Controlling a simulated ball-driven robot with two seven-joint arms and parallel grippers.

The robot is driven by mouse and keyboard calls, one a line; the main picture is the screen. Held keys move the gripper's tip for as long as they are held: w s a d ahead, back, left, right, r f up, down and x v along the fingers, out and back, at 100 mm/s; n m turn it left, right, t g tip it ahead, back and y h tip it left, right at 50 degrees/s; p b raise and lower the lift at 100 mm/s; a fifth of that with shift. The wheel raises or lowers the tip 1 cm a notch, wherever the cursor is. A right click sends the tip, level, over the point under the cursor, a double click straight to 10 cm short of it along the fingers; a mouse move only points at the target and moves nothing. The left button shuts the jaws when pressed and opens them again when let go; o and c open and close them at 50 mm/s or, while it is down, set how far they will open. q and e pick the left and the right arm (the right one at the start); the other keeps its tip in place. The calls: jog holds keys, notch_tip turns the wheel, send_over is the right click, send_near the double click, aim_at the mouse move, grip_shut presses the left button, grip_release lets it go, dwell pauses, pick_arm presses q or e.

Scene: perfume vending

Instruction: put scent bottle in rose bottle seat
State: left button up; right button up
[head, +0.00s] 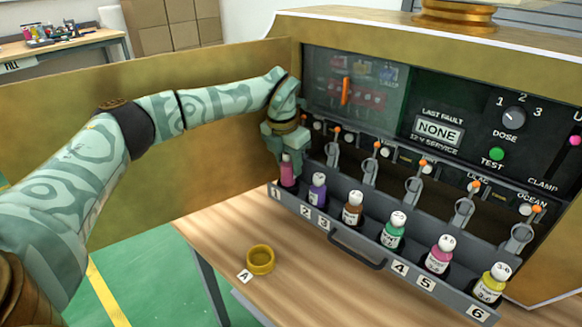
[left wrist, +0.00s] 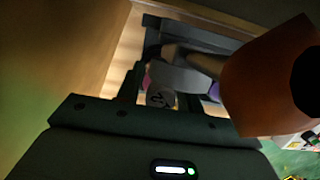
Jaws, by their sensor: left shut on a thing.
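A pink scent bottle (head: 287,172) is at the left end of the drawer, by the number 1 plate. My left gripper (head: 286,150) is over it, with its fingers shut around the bottle's top; the cap is mostly hidden in the head view. The name label for this seat is hidden behind my gripper. My right gripper is not in view.
The drawer (head: 350,243) holds several other bottles: purple (head: 318,190), brown (head: 352,208), green (head: 392,230), another pink (head: 439,255) and yellow (head: 490,284). Clamps with orange tips stand behind them. An open door panel (head: 220,85) is behind my arm. A yellow ring (head: 261,260) lies on the table.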

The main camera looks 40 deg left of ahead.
pick_arm(q)
jog(key=shift+w+f, duration=0.1)
jog(key=shift+f, duration=0.05)
jog(key=shift+f+p, duration=0.3)
jog(key=shift+f, duration=0.2)
jog(key=o, duration=1)
jog(key=shift+f, duration=0.1)
jog(key=shift+o, duration=0.2)
